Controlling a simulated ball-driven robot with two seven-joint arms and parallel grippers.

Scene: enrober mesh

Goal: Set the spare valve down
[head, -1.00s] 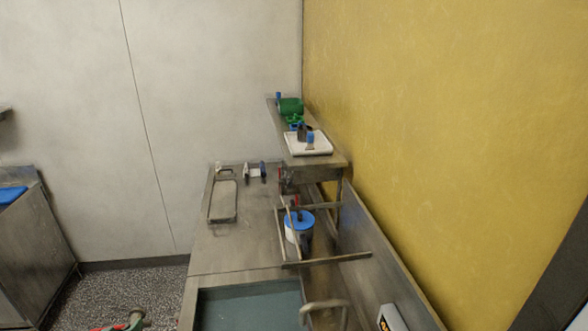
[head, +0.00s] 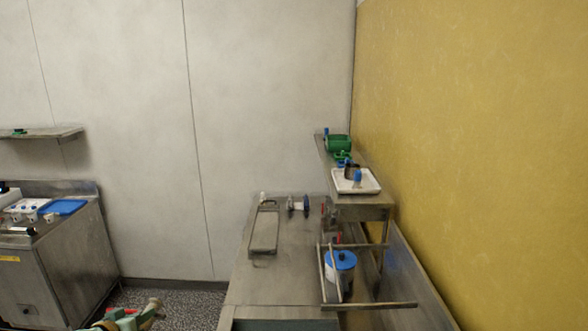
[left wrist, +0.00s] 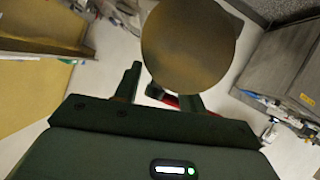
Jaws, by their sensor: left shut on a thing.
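My left gripper (head: 120,318) shows at the bottom left edge of the head view, mostly cut off. A brass-coloured part of the spare valve (head: 152,307) sticks out beside it. In the left wrist view, my left gripper (left wrist: 160,92) is shut on the valve, whose round brown face (left wrist: 188,45) fills the space beyond the fingers. A bit of red shows behind this face, near the fingers. The valve is held in the air with floor behind it. My right gripper is not in view.
A steel counter (head: 245,285) has a flat rectangular tray (head: 265,230) and a blue-lidded container (head: 341,262). A raised shelf holds a white tray (head: 372,188) and a green object (head: 337,144). A steel cabinet (head: 60,265) with a blue mat (head: 64,207) stands left; speckled floor lies between.

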